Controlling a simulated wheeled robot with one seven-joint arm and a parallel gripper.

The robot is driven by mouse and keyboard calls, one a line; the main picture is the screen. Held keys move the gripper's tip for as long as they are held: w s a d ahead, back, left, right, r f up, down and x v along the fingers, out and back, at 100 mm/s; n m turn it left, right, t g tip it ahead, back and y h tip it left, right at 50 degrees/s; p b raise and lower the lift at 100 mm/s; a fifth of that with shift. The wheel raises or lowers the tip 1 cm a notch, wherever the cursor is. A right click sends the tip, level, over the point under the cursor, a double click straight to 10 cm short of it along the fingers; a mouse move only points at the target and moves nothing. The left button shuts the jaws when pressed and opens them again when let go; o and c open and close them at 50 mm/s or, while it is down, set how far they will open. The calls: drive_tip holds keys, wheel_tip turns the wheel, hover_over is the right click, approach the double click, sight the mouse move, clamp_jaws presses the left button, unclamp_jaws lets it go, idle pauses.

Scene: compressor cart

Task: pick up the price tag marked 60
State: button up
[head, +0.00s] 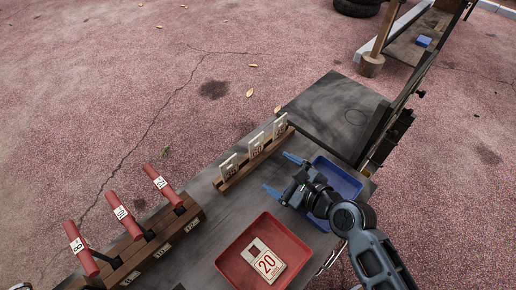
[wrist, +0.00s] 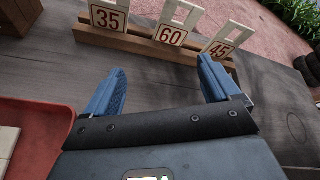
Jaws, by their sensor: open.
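The price tag marked 60 (wrist: 171,35) stands upright in the middle of a wooden rack (wrist: 130,41), between the tags marked 35 (wrist: 107,19) and 45 (wrist: 218,49). In the head view, the middle tag (head: 256,147) stands in the same rack (head: 226,185); its number is hard to read there. My gripper (head: 281,174) is open and empty, to the right of the rack. In the wrist view, my gripper (wrist: 162,68) points toward the rack with the 60 tag ahead, roughly between the fingers and apart from them.
A red tray (head: 222,262) holds a tag marked 20 (head: 267,263). A blue tray (head: 352,190) is beside my arm. A wooden block with several red-handled levers (head: 130,222) stands at the left. A dark flat panel (head: 330,108) lies beyond the rack.

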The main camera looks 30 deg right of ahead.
sight(257, 146)
drive_tip(key=w+m, duration=0.1)
drive_tip(key=w, duration=0.1)
drive_tip(key=w+m+y, duration=0.1)
drive_tip(key=w+m, duration=0.1)
drive_tip(key=w+d+m, duration=0.1)
drive_tip(key=w, duration=0.1)
drive_tip(key=shift+w+r+y, duration=0.3)
drive_tip(key=shift+w+r, duration=0.05)
drive_tip(key=shift+r, duration=0.05)
drive_tip(key=shift+m, duration=0.3)
drive_tip(key=shift+b+x, duration=0.45)
drive_tip(key=shift+x, duration=3.45)
drive_tip(key=shift+a, duration=0.1)
drive_tip(key=shift+c, duration=0.2)
drive_tip(key=c, duration=1)
